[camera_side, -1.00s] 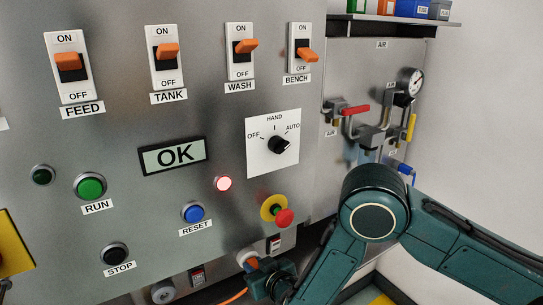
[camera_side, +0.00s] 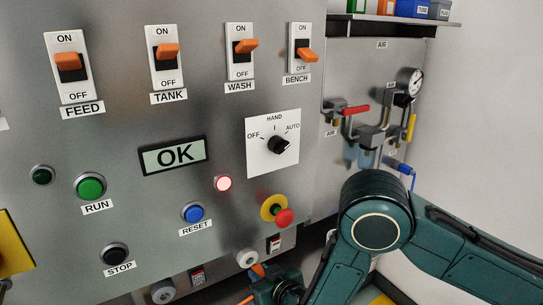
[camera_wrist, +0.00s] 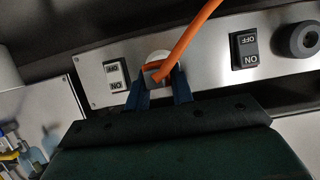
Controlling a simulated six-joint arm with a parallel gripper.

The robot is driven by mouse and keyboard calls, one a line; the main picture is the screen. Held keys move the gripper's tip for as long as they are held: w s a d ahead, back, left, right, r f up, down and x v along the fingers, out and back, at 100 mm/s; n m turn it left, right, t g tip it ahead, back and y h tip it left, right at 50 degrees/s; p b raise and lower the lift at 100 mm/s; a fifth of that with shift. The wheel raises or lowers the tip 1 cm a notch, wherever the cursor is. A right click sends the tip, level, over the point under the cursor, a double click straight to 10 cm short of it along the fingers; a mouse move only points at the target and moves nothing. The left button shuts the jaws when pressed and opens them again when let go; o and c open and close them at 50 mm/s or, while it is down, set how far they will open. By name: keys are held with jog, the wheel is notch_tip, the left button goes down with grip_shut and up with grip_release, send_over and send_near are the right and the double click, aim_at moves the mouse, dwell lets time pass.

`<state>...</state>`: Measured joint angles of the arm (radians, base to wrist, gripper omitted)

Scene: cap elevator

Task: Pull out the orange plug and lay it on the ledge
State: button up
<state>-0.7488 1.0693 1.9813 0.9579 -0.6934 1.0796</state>
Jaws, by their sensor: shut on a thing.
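The orange plug (camera_side: 258,270) is at the bottom of the side view, just below and right of a white round socket (camera_side: 247,258). The socket's face shows, and the plug appears out of it, close in front. My gripper (camera_side: 268,283) is shut on the plug. In the wrist view the two blue fingers of my gripper (camera_wrist: 160,88) stand on either side of the plug (camera_wrist: 157,73). Its orange cable (camera_wrist: 190,40) runs up and right. The white socket (camera_wrist: 158,56) is partly hidden behind the plug. I cannot make out the ledge for certain.
A red emergency knob (camera_side: 284,217) sticks out above my gripper. A second socket (camera_side: 163,292) is at lower left; in the wrist view a dark socket (camera_wrist: 300,40) is at right. Rocker switches (camera_wrist: 244,50) flank the plug. Air pipes (camera_side: 370,138) are at right.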

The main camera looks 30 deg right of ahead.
jog(key=shift+s, duration=1.1)
jog(key=w+d+r+m+g+h, duration=0.1)
jog(key=w+d+r+m+h, duration=0.15)
jog(key=d+m+h, duration=0.45)
jog(key=shift+s+d+f+n+y, duration=0.1)
jog(key=shift+d+f+n+y, duration=0.3)
jog(key=shift+f, duration=0.55)
jog(key=shift+w+d+f+n+y, duration=0.1)
jog(key=shift+d+f+n+y, duration=0.25)
jog(key=shift+f, duration=0.65)
jog(key=shift+s+d+f+n+y, duration=0.2)
jog(key=shift+f+n, duration=0.35)
jog(key=shift+f, duration=0.4)
jog(key=shift+w+f, duration=0.1)
jog(key=shift+f, duration=1.95)
jog(key=shift+f, duration=0.6)
jog(key=o, duration=1)
jog(key=shift+r, duration=0.1)
